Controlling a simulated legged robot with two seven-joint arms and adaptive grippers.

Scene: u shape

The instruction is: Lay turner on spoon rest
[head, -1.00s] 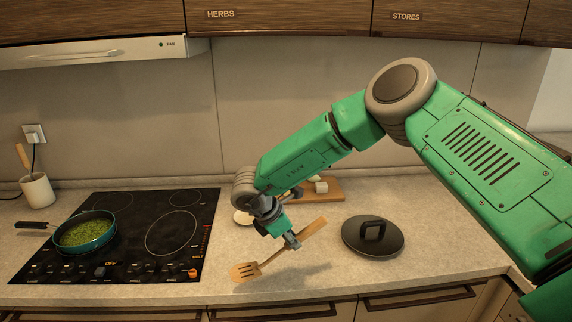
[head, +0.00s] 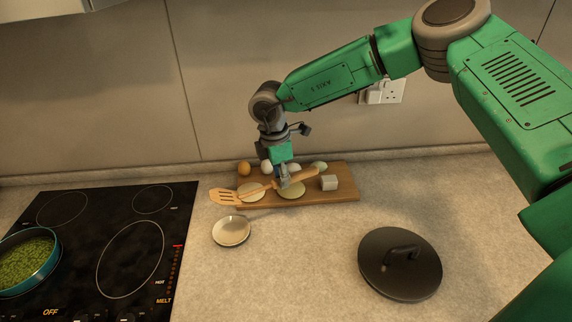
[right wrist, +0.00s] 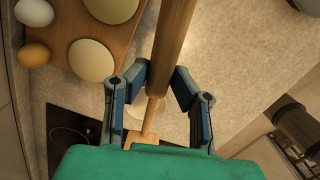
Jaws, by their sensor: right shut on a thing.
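The wooden turner (head: 225,197) is in my right gripper (head: 284,182), which is shut on its handle. The slotted head points left and the handle slants up to the right, across the front of the cutting board in the head view. The handle (right wrist: 173,38) also runs between the fingers of my right gripper (right wrist: 160,80) in the right wrist view. A small pale round dish, apparently the spoon rest (head: 231,232), sits empty on the counter, just below the turner's head in the picture. In the right wrist view the turner partly hides it. My left gripper is out of view.
The black hob (head: 85,230) with a teal pan (head: 50,265) is at left. A dark lid (head: 400,264) lies at right. The counter between dish and lid is clear.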

